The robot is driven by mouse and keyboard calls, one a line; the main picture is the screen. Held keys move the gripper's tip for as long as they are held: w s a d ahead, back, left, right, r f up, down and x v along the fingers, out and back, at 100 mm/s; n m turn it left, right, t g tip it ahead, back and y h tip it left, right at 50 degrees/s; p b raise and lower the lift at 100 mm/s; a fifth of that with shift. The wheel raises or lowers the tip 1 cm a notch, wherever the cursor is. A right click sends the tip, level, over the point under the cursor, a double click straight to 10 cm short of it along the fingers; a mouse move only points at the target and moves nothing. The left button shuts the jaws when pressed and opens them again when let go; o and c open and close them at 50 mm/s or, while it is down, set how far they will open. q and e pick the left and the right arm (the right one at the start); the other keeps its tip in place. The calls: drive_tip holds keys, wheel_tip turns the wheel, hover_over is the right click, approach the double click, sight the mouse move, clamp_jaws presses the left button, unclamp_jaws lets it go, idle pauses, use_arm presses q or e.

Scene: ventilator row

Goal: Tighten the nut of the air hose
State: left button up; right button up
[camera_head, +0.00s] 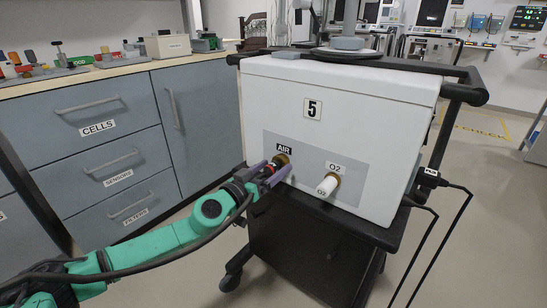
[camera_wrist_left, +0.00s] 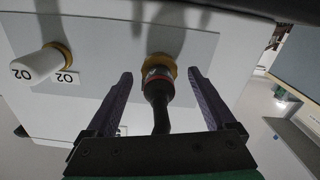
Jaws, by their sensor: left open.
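The air hose nut (camera_wrist_left: 160,85) is dark with a red ring and sits against a brass port (camera_wrist_left: 161,62) on the ventilator's grey panel. Its black hose runs down from it between my fingers. In the head view the brass AIR port (camera_head: 282,160) shows beside my gripper. My left gripper (camera_head: 274,172) is open, its purple fingers on either side of the nut with gaps on both sides; it also shows in the left wrist view (camera_wrist_left: 160,92). My gripper hides part of the nut and hose in the head view. My right gripper is not in view.
A white O2 plug (camera_head: 327,185) sticks out to the right of the AIR port. The white ventilator, numbered 5 (camera_head: 345,110), stands on a dark wheeled cart (camera_head: 300,250). Blue-grey drawers (camera_head: 110,130) stand left. Black cables (camera_head: 440,235) hang at the right.

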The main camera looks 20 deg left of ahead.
use_arm(q)
drive_tip(key=shift+w+d, duration=0.2)
drive_tip(key=shift+w, duration=0.15)
drive_tip(key=c, duration=1.4)
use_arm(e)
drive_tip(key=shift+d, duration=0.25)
use_arm(q)
drive_tip(key=shift+m, duration=0.3)
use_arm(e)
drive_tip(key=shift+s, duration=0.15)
